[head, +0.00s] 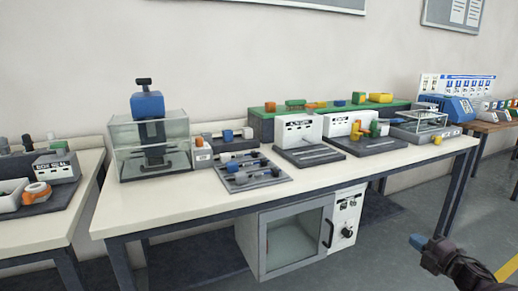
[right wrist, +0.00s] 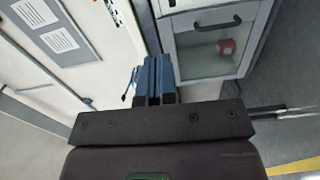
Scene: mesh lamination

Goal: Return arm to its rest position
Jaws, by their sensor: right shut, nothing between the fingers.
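My right gripper (head: 418,241) is at the lower right of the head view, in front of the long white table (head: 225,205) and below its top. Its blue fingers are together with nothing between them. The right wrist view shows the same shut blue fingers (right wrist: 153,78) pointing away from the camera. The gripper is apart from the table and the cabinet beneath it. My left gripper is not in the head view.
A cabinet with a glass door (head: 295,240) stands under the table. On top are a glass-walled press (head: 150,135), a grey rack (head: 250,172) and white boxes (head: 298,131). A second table (head: 50,225) is at the left. Floor around my right gripper is clear.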

